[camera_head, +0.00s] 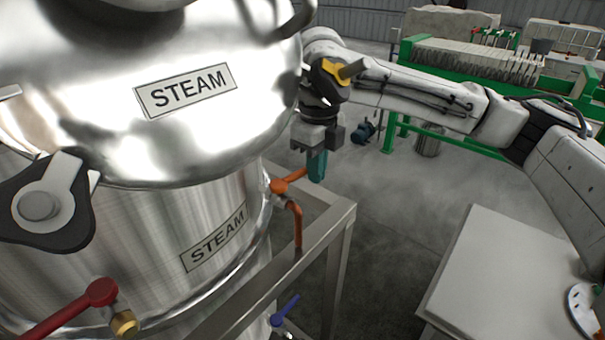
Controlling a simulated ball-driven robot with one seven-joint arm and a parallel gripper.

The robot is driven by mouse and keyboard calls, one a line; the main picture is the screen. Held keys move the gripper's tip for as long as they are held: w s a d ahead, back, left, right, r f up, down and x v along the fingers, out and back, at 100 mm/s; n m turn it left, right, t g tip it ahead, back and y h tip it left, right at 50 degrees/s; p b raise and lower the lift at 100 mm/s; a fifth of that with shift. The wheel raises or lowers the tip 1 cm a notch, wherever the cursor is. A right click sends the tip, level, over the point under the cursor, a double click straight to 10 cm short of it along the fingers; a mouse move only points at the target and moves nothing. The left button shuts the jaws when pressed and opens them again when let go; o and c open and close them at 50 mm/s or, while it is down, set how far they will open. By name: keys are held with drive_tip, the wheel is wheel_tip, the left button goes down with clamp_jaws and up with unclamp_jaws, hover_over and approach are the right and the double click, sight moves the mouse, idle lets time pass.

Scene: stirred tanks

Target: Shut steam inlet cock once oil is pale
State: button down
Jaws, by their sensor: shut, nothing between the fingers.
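A large polished steel vessel (150,170) fills the left, with a STEAM label (186,90) on its upper part and another STEAM label (213,238) lower down. A cock with a red lever (68,309) and brass fitting (125,323) is at the lower left. A blue lever (286,309) shows at the bottom. I cannot tell which is the steam inlet cock. My gripper (317,155) is shut and empty, beside the vessel's right side. No oil is visible.
A metal frame (322,225) runs around the vessel's right side. A pale table (505,270) stands at the lower right. Green-framed equipment (480,65) is behind. Grey floor between is mostly clear.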

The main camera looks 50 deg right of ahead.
drive_tip(key=shift+w, duration=0.45)
drive_tip(key=shift+s, duration=0.4)
drive_tip(key=shift+p, duration=0.3)
wheel_tip(320, 180, up, 7)
drive_tip(key=p, duration=0.6)
idle(0.4)
idle(0.5)
